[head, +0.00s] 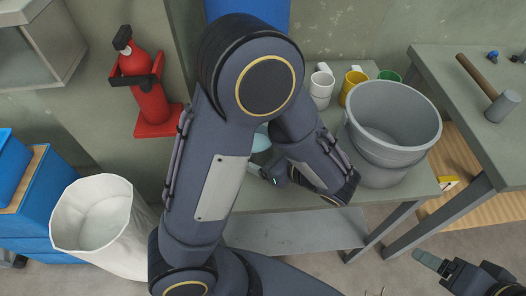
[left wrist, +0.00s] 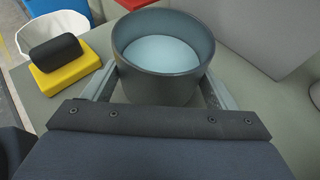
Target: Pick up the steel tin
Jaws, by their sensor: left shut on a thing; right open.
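The steel tin (left wrist: 160,72) shows in the left wrist view as a dark grey, round, open-topped vessel, pale blue inside. My left gripper (left wrist: 160,88) is shut on it, one finger on each side of its wall. In the head view my left arm hides most of the tin; only a pale blue patch (head: 261,142) shows beside the arm, over the grey bench. My left gripper is mostly hidden there too. My right gripper (head: 438,266) is open and empty at the lower right, away from the bench.
A black block (left wrist: 55,52) lies on a yellow one (left wrist: 68,80) left of the tin. A hammer (head: 490,90) lies on the right table.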

